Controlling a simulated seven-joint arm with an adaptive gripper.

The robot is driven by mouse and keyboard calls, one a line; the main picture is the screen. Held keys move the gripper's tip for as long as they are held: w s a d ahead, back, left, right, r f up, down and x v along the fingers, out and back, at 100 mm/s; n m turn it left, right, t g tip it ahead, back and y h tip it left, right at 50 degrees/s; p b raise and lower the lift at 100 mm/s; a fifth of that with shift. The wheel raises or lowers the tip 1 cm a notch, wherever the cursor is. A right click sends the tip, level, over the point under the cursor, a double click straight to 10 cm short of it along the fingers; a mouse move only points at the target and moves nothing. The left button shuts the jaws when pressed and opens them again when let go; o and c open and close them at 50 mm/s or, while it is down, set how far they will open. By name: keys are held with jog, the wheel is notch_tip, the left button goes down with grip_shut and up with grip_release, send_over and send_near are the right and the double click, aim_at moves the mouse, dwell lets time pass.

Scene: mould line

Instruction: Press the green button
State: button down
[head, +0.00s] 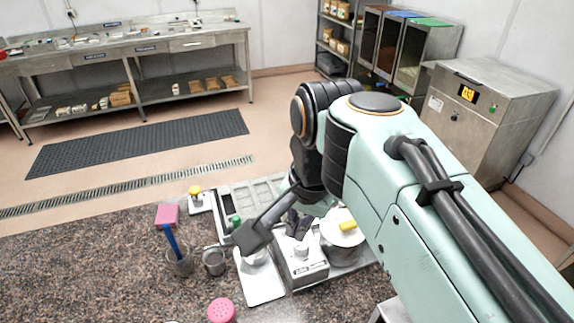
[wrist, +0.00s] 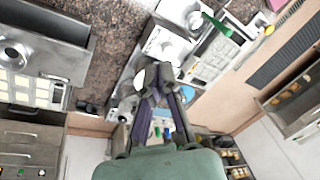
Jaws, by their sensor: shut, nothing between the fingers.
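A small green knob-like thing (head: 236,220), which looks like the green button, stands on the counter beside a pale compartment tray in the head view. A green shape (wrist: 215,22) shows near the top of the wrist view; I cannot tell whether it is the same thing. My gripper (head: 297,232) is shut and empty. It points down above a white labelled box (head: 305,270), to the right of the green knob and apart from it. In the wrist view my gripper (wrist: 158,72) has its fingers together over pale equipment. My arm hides part of the counter.
A pot with a yellow handle (head: 348,227) stands right of the labelled box. A metal cup (head: 214,262), a blue-handled tool (head: 172,240), a pink block (head: 167,215), a yellow knob (head: 195,190) and a pink shaker (head: 222,311) are to the left. The counter's left part is clear.

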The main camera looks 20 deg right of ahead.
jog(key=w+d+r+m+h, duration=0.1)
jog(key=w+d+m, duration=0.35)
jog(key=w, duration=0.55)
jog(key=w+d+r+m+h, duration=0.1)
jog(key=w+d+m, duration=0.35)
jog(key=w, duration=0.45)
jog(key=w+d+f+g, duration=0.1)
jog(key=w+d+f, duration=0.2)
jog(key=f, duration=0.7)
jog(key=w+d+f+g+h, duration=0.1)
jog(key=w+d+f, duration=0.3)
jog(key=f, duration=0.6)
jog(key=shift+w+d+g, duration=0.15)
jog(key=shift+d+g, duration=0.1)
jog(key=shift+g, duration=0.15)
jog(key=x, duration=1.2)
jog(key=shift+a+f, duration=0.15)
jog(key=shift+f, duration=0.75)
